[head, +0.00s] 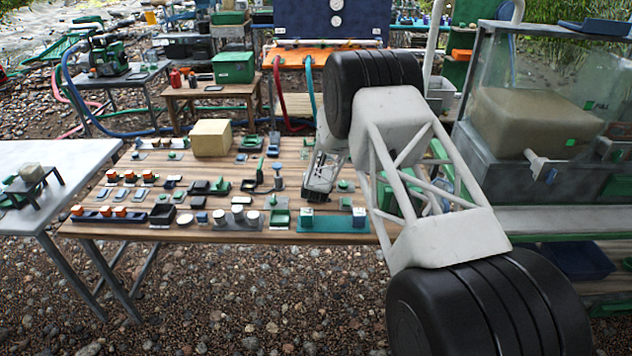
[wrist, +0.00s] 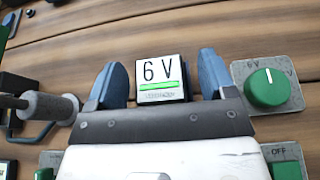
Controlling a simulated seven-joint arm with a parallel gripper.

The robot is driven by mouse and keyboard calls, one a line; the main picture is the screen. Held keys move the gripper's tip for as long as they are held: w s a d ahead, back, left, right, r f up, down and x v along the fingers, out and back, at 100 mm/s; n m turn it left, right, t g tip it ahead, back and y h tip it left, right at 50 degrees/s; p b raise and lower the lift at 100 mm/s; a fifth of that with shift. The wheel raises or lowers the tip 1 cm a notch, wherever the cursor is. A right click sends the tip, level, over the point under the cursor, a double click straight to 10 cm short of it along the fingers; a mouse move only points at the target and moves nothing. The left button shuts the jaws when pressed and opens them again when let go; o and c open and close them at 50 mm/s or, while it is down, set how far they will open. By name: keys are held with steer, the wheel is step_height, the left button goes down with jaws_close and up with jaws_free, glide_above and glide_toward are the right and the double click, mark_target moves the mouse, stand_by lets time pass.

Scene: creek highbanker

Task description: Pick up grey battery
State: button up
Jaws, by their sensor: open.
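My gripper (wrist: 162,66) is open in the wrist view, with a blue finger on each side of a small pale block marked "6 V" (wrist: 160,72) with a green bar. The block's lower part is hidden behind my gripper's dark palm. I cannot tell whether the fingers touch it, or whether it is the grey battery. In the head view my gripper (head: 319,192) is low over the right part of the wooden table (head: 225,170), and the block cannot be made out there. No other thing is clearly a grey battery.
A green knob (wrist: 267,88) on a grey plate is close right of the fingers. A grey cylinder (wrist: 48,107) is at left. Several small parts crowd the table, with a tan box (head: 211,138) behind and a teal plate (head: 333,225) at the front edge.

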steer(key=shift+c, duration=0.2)
stand_by(0.4)
steer(key=c, duration=1.1)
steer(key=shift+r, duration=0.1)
steer(key=shift+r, duration=0.7)
step_height(320, 180, up, 2)
steer(key=s+d, duration=0.1)
steer(key=s, duration=0.4)
steer(key=s+d+r, duration=0.1)
steer(key=s, duration=0.4)
steer(key=s+d, duration=0.1)
steer(key=s, duration=0.4)
steer(key=shift+s+r, duration=0.2)
steer(key=shift+s, duration=0.15)
